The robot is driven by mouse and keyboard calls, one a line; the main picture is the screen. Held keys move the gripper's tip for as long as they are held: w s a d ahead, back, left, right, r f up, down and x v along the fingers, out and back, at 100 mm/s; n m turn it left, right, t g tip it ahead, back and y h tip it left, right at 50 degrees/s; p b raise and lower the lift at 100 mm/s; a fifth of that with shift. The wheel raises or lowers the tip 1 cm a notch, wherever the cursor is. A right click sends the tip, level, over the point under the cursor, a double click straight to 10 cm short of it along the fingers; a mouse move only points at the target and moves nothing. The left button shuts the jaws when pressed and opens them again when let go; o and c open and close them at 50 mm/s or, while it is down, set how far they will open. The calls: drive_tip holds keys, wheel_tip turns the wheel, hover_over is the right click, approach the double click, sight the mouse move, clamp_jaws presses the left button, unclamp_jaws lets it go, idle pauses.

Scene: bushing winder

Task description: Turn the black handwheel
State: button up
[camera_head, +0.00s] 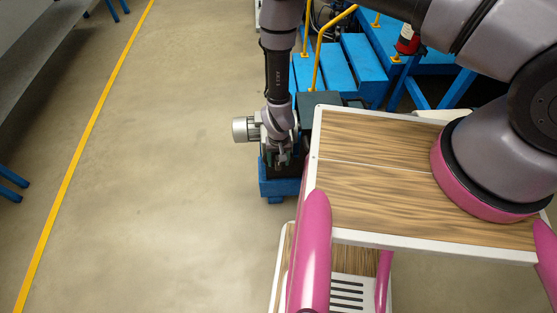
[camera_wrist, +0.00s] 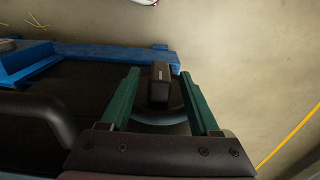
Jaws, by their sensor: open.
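In the wrist view, the black handwheel (camera_wrist: 160,113) shows as a dark curved rim with a blocky black grip (camera_wrist: 160,82) standing up from it. My gripper (camera_wrist: 160,73) is open, with one green finger on each side of the black grip. Gaps show between the grip and both fingers. Part of the rim is hidden behind the gripper body. In the head view, my gripper (camera_head: 282,162) points down at the dark top of a low blue-based unit. The handwheel cannot be made out there behind my arm.
The blue base (camera_head: 281,187) stands on the floor beside a light grey cylinder (camera_head: 243,129). Open floor lies to the left, up to a yellow line (camera_head: 83,140) and a grey bench (camera_head: 45,60).

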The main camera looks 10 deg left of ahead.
clamp_jaws()
drive_tip(key=shift+d+y, duration=0.2)
drive_tip(key=shift+y, duration=0.3)
drive_tip(key=shift+w+d+g+y, duration=0.1)
drive_tip(key=shift+d+g+y, duration=0.1)
drive_tip(key=shift+y, duration=0.3)
drive_tip(key=shift+d+g+y, duration=0.1)
drive_tip(key=shift+g+y, duration=0.1)
drive_tip(key=shift+y, duration=0.3)
drive_tip(key=shift+w+d+f+g+y, duration=0.1)
drive_tip(key=shift+d+g+y, duration=0.1)
drive_tip(key=shift+y, duration=0.7)
drive_tip(key=shift+d+f+g+y, duration=0.1)
drive_tip(key=shift+g+y, duration=0.1)
drive_tip(key=shift+y, duration=0.7)
unclamp_jaws()
